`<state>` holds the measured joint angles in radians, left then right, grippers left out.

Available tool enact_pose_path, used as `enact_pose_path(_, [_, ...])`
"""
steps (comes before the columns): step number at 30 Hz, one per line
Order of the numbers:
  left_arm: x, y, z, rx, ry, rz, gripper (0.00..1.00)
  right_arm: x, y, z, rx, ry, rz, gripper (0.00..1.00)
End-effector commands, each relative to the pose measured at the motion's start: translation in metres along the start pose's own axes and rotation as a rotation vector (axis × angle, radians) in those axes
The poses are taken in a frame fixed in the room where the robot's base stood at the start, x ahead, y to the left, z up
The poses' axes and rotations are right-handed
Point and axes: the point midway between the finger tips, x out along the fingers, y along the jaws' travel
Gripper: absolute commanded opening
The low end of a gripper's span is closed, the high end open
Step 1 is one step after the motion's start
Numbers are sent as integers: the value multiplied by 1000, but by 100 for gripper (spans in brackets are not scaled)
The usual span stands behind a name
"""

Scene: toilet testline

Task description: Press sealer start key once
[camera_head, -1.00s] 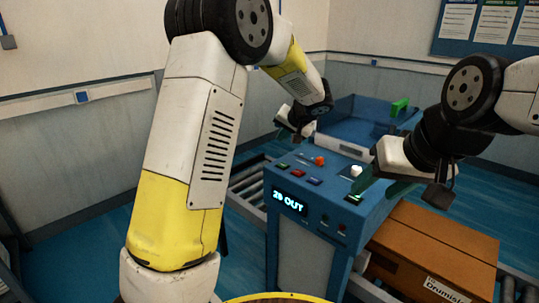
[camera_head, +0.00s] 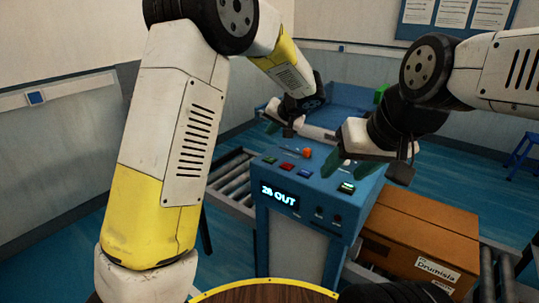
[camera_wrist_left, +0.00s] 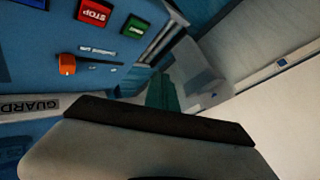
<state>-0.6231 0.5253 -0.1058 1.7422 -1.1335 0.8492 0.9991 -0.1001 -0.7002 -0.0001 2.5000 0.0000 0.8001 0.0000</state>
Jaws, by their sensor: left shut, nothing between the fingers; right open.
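The blue sealer console (camera_head: 320,222) has a lit "28 OUT" display (camera_head: 280,196). On its top are a green key (camera_head: 269,160), a red key (camera_head: 287,166), a blue key (camera_head: 304,173) and a lit green key (camera_head: 346,187) at the right. In the left wrist view the red key (camera_wrist_left: 95,11) reads STOP, beside a green key (camera_wrist_left: 135,27) whose label is unclear. My left gripper (camera_head: 272,125) is shut and empty, behind and above the console's left keys; its teal finger (camera_wrist_left: 162,92) shows apart from them. My right gripper (camera_head: 352,168) is open above the console's right part.
An orange-tipped lever (camera_head: 307,153) stands up from the panel near the keys. A cardboard box (camera_head: 420,237) lies on the right beside the console. A roller conveyor (camera_head: 229,178) runs to the left. A blue stool (camera_head: 523,150) stands far right.

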Motion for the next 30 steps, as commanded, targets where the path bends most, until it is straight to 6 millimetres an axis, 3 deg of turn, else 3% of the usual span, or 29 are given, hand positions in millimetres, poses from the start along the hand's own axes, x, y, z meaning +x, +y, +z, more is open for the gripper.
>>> enact_pose_path(15, [45, 34, 34, 2, -2, 0, 0, 0, 0, 0, 0, 0, 0, 53])
enact_pose_path(30, [51, 38, 38, 1, -1, 1, 0, 0, 0, 0, 0, 0, 0, 53])
